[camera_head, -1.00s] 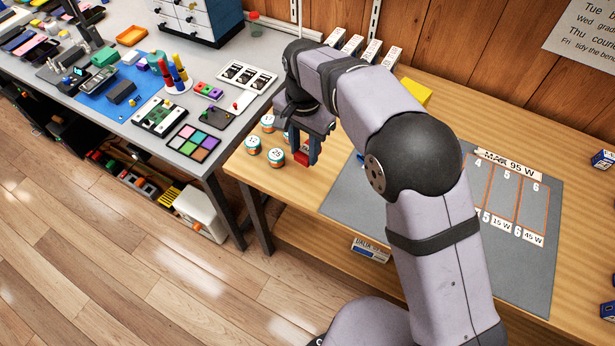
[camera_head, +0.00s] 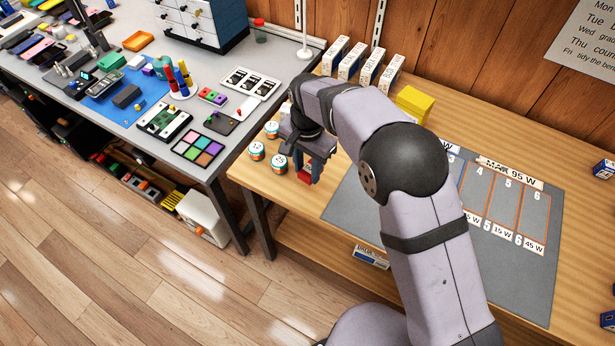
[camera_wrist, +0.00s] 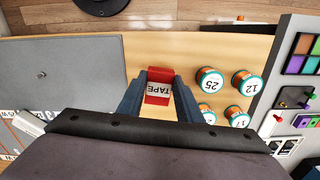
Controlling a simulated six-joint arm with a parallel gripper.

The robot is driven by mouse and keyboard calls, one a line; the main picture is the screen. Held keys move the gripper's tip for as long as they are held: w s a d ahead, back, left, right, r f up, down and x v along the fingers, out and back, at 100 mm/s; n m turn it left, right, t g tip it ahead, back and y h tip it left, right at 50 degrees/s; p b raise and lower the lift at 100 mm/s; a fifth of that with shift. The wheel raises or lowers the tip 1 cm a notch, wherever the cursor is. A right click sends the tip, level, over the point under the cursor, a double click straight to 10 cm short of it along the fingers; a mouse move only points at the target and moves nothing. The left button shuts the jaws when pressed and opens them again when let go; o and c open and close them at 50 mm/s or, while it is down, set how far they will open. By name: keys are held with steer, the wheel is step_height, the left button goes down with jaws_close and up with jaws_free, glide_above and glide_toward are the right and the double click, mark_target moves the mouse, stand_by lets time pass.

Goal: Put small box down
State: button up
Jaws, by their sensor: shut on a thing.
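The small box (camera_wrist: 158,86) is red with a white label reading TAPE. My gripper (camera_wrist: 159,92) is shut on it, one finger on each side, in the wrist view. In the head view the red box (camera_head: 305,173) shows between the fingers of my gripper (camera_head: 309,172), low over the left end of the wooden table (camera_head: 250,175). I cannot tell whether its underside touches the wood.
Several round numbered tins (camera_head: 279,162) stand close beside the box; one reads 25 (camera_wrist: 209,77). A grey mat (camera_head: 345,205) lies to the right. White boxes (camera_head: 372,66) and a yellow block (camera_head: 413,103) stand behind. The grey bench (camera_head: 225,150) adjoins at left.

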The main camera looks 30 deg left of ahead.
mark_target(307, 173)
steer(key=shift+f+p, duration=0.8)
steer(key=shift+f, duration=1.5)
steer(key=shift+f, duration=0.25)
steer(key=o, duration=1)
steer(key=shift+s+r+b, duration=0.15)
steer(key=shift+r+b, duration=1.35)
steer(key=shift+r, duration=2.25)
steer(key=shift+d, duration=0.1)
